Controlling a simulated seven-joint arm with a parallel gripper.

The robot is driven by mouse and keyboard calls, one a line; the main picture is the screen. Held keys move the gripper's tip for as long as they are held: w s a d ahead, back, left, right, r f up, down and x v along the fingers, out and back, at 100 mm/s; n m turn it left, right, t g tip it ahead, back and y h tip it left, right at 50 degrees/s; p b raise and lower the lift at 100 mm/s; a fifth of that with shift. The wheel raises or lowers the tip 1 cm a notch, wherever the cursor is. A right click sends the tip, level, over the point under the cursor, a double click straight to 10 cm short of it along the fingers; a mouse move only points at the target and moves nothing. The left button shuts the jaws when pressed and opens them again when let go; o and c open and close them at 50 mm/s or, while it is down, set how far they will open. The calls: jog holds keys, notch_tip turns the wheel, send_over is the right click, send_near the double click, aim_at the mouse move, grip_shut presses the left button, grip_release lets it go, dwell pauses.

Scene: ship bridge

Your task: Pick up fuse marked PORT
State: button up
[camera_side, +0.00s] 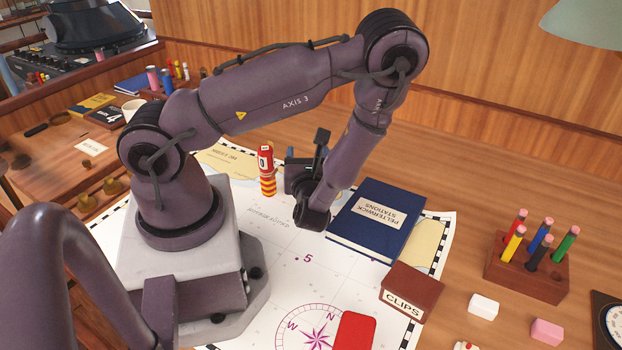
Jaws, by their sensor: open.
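No lettering reading PORT is legible in this view. A small upright red cylinder (265,158) with a white label stands on the chart, its lower part banded in red and yellow; I cannot read the label or tell whether it is a fuse. My gripper (304,152) is just right of it, low over the chart and turned toward the back of the desk. It is open, with no object visible between its fingers. The wrist partly hides the fingers and the area behind them. Pink (153,78) and blue (167,81) cylinders stand at the back left, too small to read.
A blue book (375,222) lies right of my gripper, with a brown CLIPS box (411,292) in front. A red block (355,330) lies on the chart (285,285). A wooden pen holder (527,276) and erasers are at right. The back right desk is clear.

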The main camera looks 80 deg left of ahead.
jog(key=shift+t, duration=0.3)
jog(key=f, duration=0.7)
jog(key=shift+w+a+f, duration=0.35)
jog(key=shift+w+f, duration=0.05)
jog(key=x, duration=0.6)
jog(key=shift+w+a, duration=0.1)
jog(key=shift+a, duration=0.2)
jog(key=shift+c, duration=0.5)
jog(key=c, duration=0.9)
